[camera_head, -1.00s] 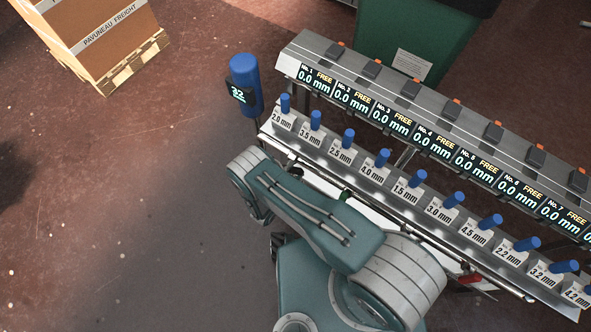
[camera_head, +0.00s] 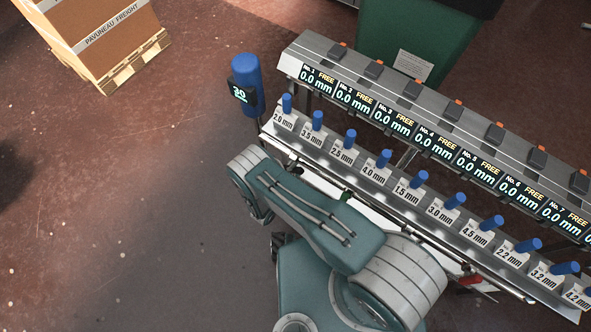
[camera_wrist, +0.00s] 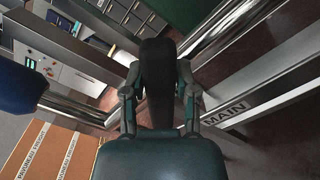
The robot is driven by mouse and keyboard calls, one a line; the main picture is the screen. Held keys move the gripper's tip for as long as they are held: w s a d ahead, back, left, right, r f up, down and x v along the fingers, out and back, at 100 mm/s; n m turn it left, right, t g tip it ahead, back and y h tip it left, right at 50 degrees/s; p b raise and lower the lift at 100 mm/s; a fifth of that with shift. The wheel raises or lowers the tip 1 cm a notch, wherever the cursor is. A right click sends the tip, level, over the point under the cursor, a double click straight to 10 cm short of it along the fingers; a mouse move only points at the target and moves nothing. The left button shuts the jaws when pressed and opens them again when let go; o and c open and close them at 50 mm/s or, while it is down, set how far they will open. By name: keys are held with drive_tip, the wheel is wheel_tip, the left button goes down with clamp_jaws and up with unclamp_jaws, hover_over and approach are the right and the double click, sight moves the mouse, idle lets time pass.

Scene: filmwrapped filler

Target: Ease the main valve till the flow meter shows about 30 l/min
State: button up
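The flow meter is a small dark display (camera_head: 240,93) on the blue cylinder (camera_head: 249,80) left of the bench. It reads 30. In the wrist view my gripper (camera_wrist: 158,75) has a finger on each side of a dark upright piece (camera_wrist: 158,60), which looks like the main valve's lever. The fingers appear closed against its sides. A pale bar lettered MAIN (camera_wrist: 225,113) lies just right of the gripper. In the head view my arm hides the gripper and the valve.
A bench with a row of blue-topped pegs (camera_head: 349,139) and displays reading 0.0 mm FREE (camera_head: 397,122) runs to the lower right. A green bin (camera_head: 415,45) stands behind it. A carton on a pallet (camera_head: 105,40) is at upper left. The floor at left is clear.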

drive_tip(key=shift+o, duration=1.2)
drive_tip(key=shift+d, duration=0.1)
drive_tip(key=v, duration=1.2)
